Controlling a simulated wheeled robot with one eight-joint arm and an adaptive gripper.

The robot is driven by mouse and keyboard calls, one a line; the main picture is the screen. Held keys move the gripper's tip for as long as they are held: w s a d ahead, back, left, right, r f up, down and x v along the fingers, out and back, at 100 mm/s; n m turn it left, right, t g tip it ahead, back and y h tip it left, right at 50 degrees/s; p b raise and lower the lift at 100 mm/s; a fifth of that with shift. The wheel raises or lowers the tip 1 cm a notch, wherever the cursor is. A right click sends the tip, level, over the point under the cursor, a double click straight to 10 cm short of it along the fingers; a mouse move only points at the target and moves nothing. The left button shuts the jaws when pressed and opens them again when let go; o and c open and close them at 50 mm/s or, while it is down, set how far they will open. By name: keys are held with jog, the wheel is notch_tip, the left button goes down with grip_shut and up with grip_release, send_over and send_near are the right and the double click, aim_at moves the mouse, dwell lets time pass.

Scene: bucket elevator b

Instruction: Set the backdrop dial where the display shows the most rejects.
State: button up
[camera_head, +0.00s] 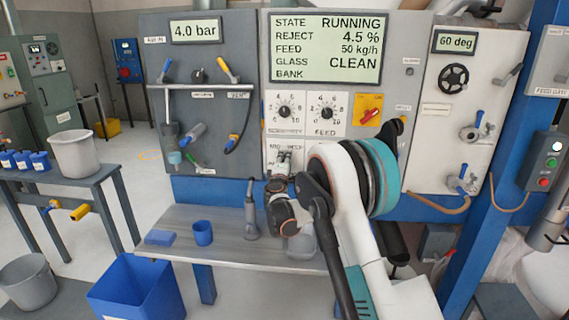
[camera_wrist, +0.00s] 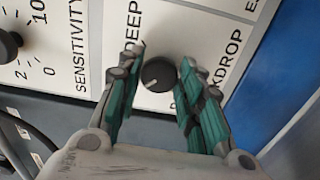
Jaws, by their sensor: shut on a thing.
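The backdrop dial (camera_wrist: 158,74) is a small round black knob with a pale pointer mark on a white panel, partly labelled "DEEP" and "BACKDROP" in the wrist view. My gripper (camera_wrist: 161,66) has its green-padded fingers on either side of this knob and is shut on it. The display (camera_head: 325,48) reads STATE RUNNING, REJECT 4.5 %, FEED 50 kg/h, GLASS CLEAN, with BANK blank.
The sensitivity dial (camera_head: 285,112) and feed dial (camera_head: 327,113) sit above, beside a red switch on a yellow plate (camera_head: 369,109). Below, a bench (camera_head: 180,227) holds a blue cup (camera_head: 202,233) and a grey bottle (camera_head: 251,212). A blue bin (camera_head: 137,290) stands in front.

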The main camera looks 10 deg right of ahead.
jog(key=shift+a+f+m, duration=0.1)
jog(key=shift+f+m, duration=0.05)
jog(key=shift+m, duration=4.05)
jog(key=shift+a+f+m, duration=0.1)
jog(key=shift+f+m, duration=0.05)
jog(key=shift+m, duration=4.05)
jog(key=o, duration=1)
jog(key=shift+o, duration=0.2)
